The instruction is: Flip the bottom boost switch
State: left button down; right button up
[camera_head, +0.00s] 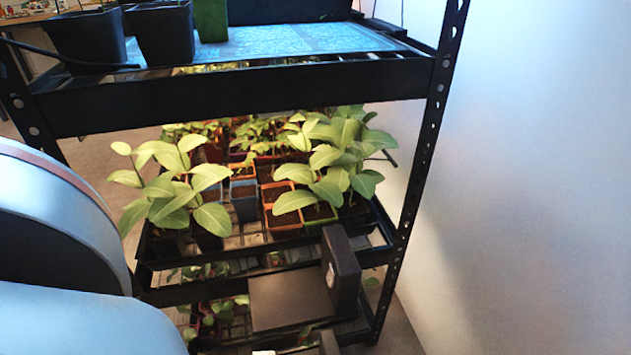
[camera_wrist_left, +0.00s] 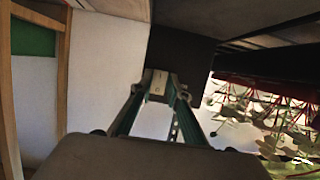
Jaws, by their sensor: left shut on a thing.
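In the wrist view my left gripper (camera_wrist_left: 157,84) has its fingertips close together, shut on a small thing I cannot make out. The tips are at the front of a dark box (camera_wrist_left: 182,58), and the switch itself is not clearly visible. In the head view, a black box (camera_head: 341,268) with a small pale mark stands upright at the right of the rack's lower part. Another dark box (camera_head: 329,343) is partly cut off at the bottom edge. My left arm fills the left side, but its gripper is not clearly seen there. My right gripper is not in view.
The black rack (camera_head: 245,97) has an upright post (camera_head: 413,190) at right, near a white wall (camera_head: 540,180). Leafy seedlings in pots (camera_head: 285,220) fill the middle shelf. In the wrist view plants (camera_wrist_left: 265,120) are at right.

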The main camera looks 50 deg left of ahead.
pick_arm(q)
jog(key=shift+f+t, duration=0.4)
jog(key=shift+t, duration=0.2)
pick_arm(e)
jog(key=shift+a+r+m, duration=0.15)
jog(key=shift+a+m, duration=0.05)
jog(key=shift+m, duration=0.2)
pick_arm(q)
jog(key=shift+t+h, duration=0.3)
jog(key=shift+h, duration=0.1)
jog(key=c, duration=1.9)
grip_release()
jog(key=shift+r, duration=0.1)
jog(key=v, duration=1.2)
jog(key=shift+d, duration=0.1)
